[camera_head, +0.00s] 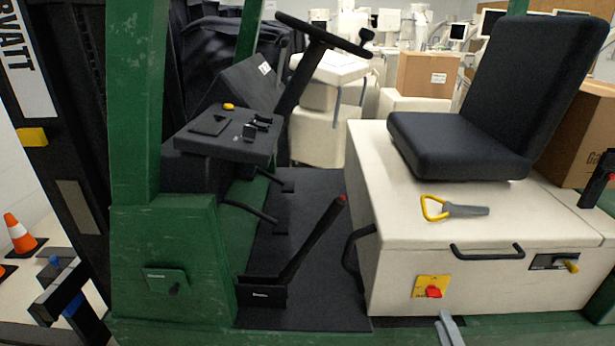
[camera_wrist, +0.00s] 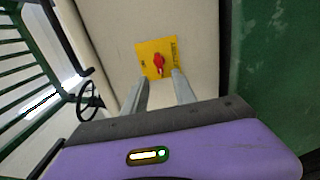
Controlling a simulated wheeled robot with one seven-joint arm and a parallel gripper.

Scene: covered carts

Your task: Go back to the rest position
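My gripper (camera_wrist: 160,77) shows two grey fingers apart in the wrist view, with nothing between them. Its fingertips point at a red rotary switch (camera_wrist: 157,61) on a yellow plate (camera_wrist: 170,46), on a cream panel. The fingers appear apart from the switch, though the exact gap is hard to judge. In the head view, only a grey finger part of my gripper (camera_head: 449,329) shows at the bottom edge, below and right of the red switch (camera_head: 433,292). The rest of my arm is out of view there.
The cream seat box (camera_head: 400,240) carries a black seat (camera_head: 460,145) and a yellow-handled grey tool (camera_head: 455,210). A black handle (camera_head: 487,252) juts from its front.

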